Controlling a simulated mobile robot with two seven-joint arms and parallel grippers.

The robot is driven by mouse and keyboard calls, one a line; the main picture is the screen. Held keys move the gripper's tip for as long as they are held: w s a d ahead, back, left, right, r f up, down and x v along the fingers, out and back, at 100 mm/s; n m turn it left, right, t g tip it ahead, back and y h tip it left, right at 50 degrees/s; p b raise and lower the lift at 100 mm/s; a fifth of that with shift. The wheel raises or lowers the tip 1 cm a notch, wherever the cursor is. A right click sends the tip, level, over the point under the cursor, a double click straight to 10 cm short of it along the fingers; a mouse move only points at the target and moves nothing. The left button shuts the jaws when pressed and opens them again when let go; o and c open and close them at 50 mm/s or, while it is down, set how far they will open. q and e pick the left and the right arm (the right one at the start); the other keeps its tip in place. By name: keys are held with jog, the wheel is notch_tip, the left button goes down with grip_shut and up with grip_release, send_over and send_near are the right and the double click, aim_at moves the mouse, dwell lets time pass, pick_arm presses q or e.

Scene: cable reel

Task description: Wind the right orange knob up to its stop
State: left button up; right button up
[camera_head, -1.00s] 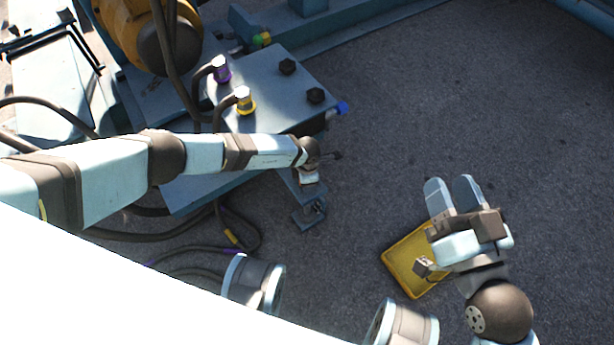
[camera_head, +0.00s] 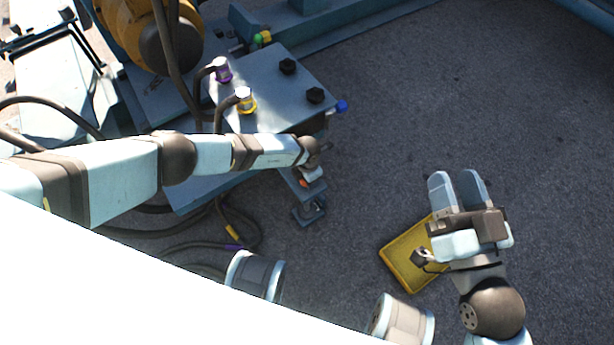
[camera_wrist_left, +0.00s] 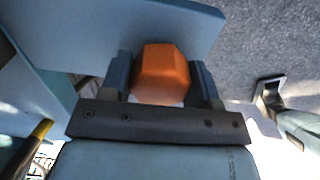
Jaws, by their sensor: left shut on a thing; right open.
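In the left wrist view, an orange knob (camera_wrist_left: 162,75) with flat facets sits between the two dark fingers of my left gripper (camera_wrist_left: 165,90), which is shut on it. In the head view, my left gripper (camera_head: 308,172) is at the front right end of the blue-grey reel stand, below its top plate (camera_head: 270,85). A small bit of the orange knob (camera_head: 304,183) shows there; the rest is hidden by my wrist. My right gripper (camera_head: 456,190) is open and empty, above the ground at the right.
A yellow tray (camera_head: 400,262) lies on the ground, partly under my right arm. Loose hoses lie below the stand. The dark ground at the right (camera_head: 480,90) is clear.

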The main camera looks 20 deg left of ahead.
jog(key=shift+r, duration=0.1)
pick_arm(q)
jog(key=o, duration=0.9)
jog(key=shift+r, duration=0.3)
notch_tip(320, 180, up, 3)
jog(key=shift+f+p, duration=0.1)
jog(key=shift+p, duration=1)
notch_tip(320, 180, up, 10)
jog(key=p, duration=0.4)
jog(key=shift+r, duration=0.2)
pick_arm(e)
jog(key=s+d+f+g+h, duration=0.1)
jog(key=d+f+g+h, duration=0.3)
jog(key=f, duration=0.5)
jog(key=shift+f, duration=0.2)
